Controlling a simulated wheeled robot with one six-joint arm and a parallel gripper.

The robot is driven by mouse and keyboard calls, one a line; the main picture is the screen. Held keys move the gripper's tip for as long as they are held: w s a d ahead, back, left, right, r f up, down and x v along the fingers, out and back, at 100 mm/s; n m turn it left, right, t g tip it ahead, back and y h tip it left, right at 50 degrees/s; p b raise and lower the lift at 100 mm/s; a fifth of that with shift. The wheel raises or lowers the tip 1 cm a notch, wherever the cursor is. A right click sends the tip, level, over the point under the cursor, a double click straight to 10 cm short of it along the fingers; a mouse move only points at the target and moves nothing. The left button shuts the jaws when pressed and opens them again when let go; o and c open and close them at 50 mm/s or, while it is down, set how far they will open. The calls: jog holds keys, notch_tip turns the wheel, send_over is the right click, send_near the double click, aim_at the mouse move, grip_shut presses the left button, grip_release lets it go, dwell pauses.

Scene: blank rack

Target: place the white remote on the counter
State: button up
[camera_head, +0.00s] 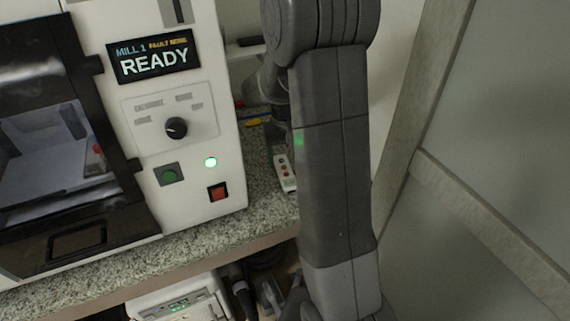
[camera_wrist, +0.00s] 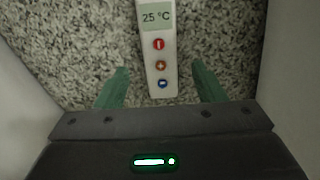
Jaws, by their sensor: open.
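The white remote (camera_wrist: 158,48) lies on the speckled stone counter (camera_wrist: 80,50) in the wrist view. It has a small screen reading 25 °C and red, orange and blue buttons. My gripper (camera_wrist: 160,85) is open, with one green finger on each side of the remote's near end and gaps between fingers and remote. In the head view the remote (camera_head: 285,172) shows on the counter (camera_head: 262,200) to the right of the mill, partly covered by my arm. My gripper is hidden behind my arm there.
The white mill (camera_head: 190,110) with a READY screen stands on the counter just left of the remote. Yellow and blue items (camera_head: 258,122) lie behind. A framed panel (camera_head: 490,130) rises on the right. A white device (camera_head: 180,303) sits below the counter.

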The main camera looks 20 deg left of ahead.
aim_at(285, 170)
notch_tip(285, 170, up, 7)
dwell(0.3)
dwell(1.0)
